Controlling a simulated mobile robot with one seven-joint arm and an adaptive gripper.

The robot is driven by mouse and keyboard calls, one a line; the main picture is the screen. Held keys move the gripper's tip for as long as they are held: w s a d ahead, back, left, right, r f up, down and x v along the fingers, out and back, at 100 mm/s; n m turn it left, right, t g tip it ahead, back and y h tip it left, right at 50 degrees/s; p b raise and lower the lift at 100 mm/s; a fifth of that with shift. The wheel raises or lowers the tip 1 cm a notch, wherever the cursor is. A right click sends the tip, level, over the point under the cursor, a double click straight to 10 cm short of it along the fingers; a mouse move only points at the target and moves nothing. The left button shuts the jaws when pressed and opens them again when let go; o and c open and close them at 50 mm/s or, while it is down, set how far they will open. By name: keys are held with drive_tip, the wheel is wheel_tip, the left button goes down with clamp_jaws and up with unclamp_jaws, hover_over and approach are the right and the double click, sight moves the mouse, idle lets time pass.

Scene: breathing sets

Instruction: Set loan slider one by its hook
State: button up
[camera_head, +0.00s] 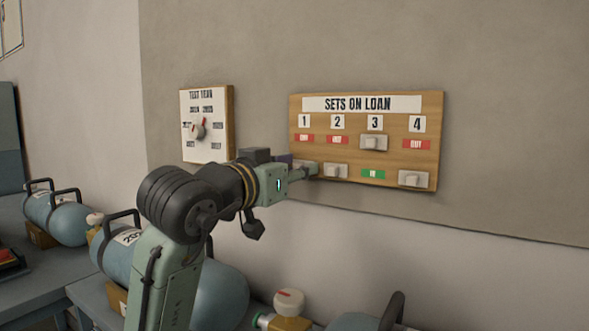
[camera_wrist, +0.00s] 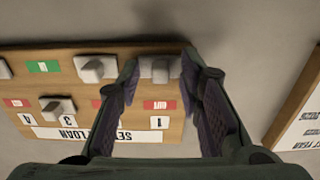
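The wooden "SETS ON LOAN" board (camera_head: 437,165) hangs on the wall with four numbered columns. Slider one, a pale block (camera_wrist: 159,68), is low in its column, with red OUT showing above it. My gripper (camera_head: 314,168) is at the lower left of the board and hides most of slider one in the head view. In the wrist view, which is upside down, my gripper (camera_wrist: 160,66) is open, its fingers on either side of slider one; contact cannot be told. Slider two (camera_head: 336,170) and slider four (camera_head: 412,178) are low; slider three (camera_head: 374,142) is high, showing green IN. No hook is clear.
A test-year dial board (camera_head: 219,150) hangs left of the loan board. Blue cylinders with black handles (camera_head: 70,222) lie on benches below, partly behind my arm. A white round knob with a red mark (camera_head: 289,301) stands below the board. The wall right of the board is clear.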

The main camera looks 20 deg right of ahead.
drive_tip(key=v, duration=1.2)
